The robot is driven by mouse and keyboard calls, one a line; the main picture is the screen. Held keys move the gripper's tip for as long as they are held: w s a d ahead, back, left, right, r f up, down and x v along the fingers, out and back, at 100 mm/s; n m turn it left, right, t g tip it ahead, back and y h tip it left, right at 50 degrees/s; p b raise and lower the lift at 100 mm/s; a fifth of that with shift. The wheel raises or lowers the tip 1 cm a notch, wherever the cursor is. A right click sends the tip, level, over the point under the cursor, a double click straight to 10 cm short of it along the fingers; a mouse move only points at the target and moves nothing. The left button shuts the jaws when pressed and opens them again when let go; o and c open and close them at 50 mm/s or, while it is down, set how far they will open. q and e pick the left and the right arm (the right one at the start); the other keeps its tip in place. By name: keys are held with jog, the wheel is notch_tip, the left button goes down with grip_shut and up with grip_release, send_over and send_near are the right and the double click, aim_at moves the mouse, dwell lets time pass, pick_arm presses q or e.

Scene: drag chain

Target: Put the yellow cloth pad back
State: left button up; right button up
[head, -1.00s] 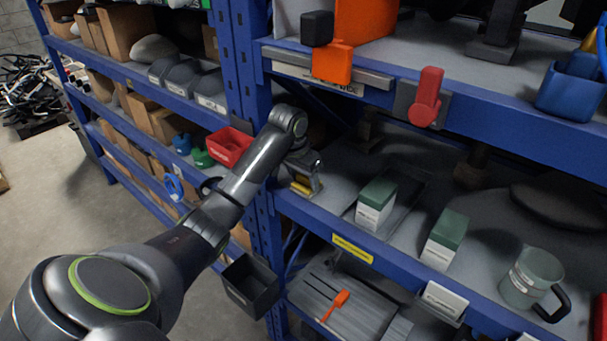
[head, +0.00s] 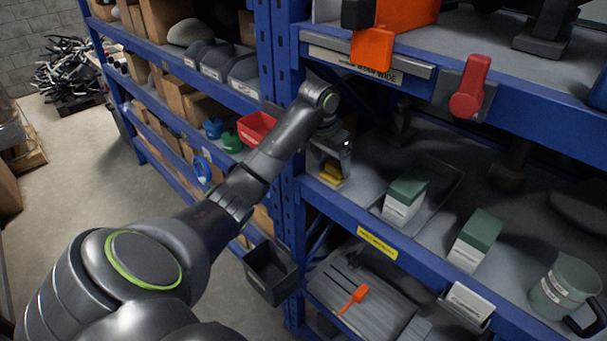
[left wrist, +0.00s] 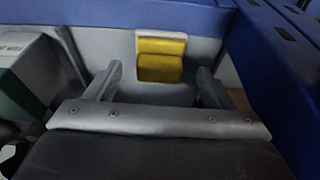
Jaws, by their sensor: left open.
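The yellow cloth pad (head: 331,173) lies on the grey middle shelf (head: 358,196), near its front left corner by the blue post. In the left wrist view the pad (left wrist: 162,56) is a folded yellow block, ahead of and between the two fingers. My left gripper (head: 333,163) is over the pad with its fingers apart; it also shows in the left wrist view (left wrist: 159,70). The fingers do not touch the pad there. Part of the pad is hidden behind the gripper in the head view. My right gripper is not in view.
Two green-and-white boxes (head: 404,199) (head: 474,240) and a grey-green mug (head: 562,287) stand on the same shelf to the right. A blue post (head: 287,190) is close left of the gripper. The upper shelf edge with a red handle (head: 469,90) hangs above.

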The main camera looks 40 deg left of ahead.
pick_arm(q)
jog(key=shift+b+v, duration=0.4)
jog(key=shift+v, duration=0.7)
jog(key=s+b, duration=0.1)
jog(key=s, duration=1.1)
jog(key=shift+a, duration=0.45)
jog(key=shift+f, duration=0.1)
